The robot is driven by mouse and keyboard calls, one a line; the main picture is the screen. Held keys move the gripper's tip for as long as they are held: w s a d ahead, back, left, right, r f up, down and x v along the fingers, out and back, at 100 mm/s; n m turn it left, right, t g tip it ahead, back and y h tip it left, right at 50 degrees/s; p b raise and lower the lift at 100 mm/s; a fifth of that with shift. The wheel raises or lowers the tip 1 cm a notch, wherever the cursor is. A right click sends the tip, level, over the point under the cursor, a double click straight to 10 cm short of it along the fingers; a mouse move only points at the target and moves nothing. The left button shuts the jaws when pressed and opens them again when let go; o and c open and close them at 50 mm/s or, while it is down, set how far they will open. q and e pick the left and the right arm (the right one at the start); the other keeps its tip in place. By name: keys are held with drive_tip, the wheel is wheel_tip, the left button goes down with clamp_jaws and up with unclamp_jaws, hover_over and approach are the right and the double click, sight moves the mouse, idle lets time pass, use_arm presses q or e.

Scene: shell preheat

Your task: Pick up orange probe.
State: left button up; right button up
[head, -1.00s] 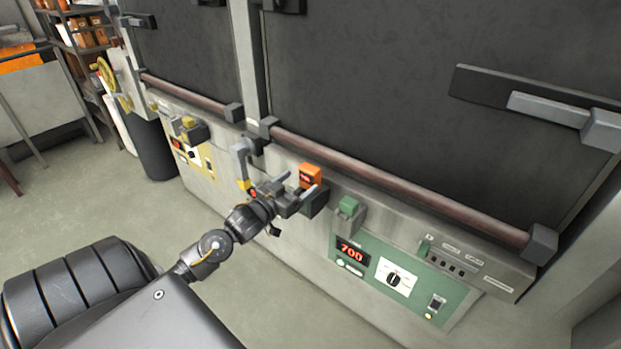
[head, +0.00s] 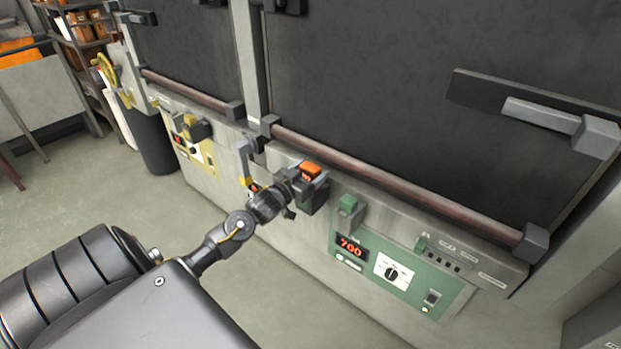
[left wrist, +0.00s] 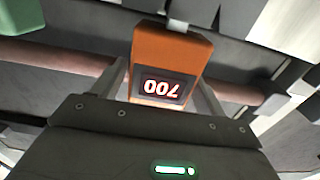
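In the left wrist view the orange probe (left wrist: 170,55) fills the middle, with a lit display that reads 700 upside down. My left gripper (head: 305,179) is at the probe, with one finger on each side of it. In the left wrist view the fingers of my left gripper (left wrist: 167,82) stand alongside the probe, with a thin gap at the left finger. The probe's lower part is hidden. My right gripper is out of view.
A grey handle (head: 244,160) is close on the left. A long brown bar (head: 390,185) runs behind the probe.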

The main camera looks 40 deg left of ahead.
use_arm(q)
drive_tip(key=c, duration=0.9)
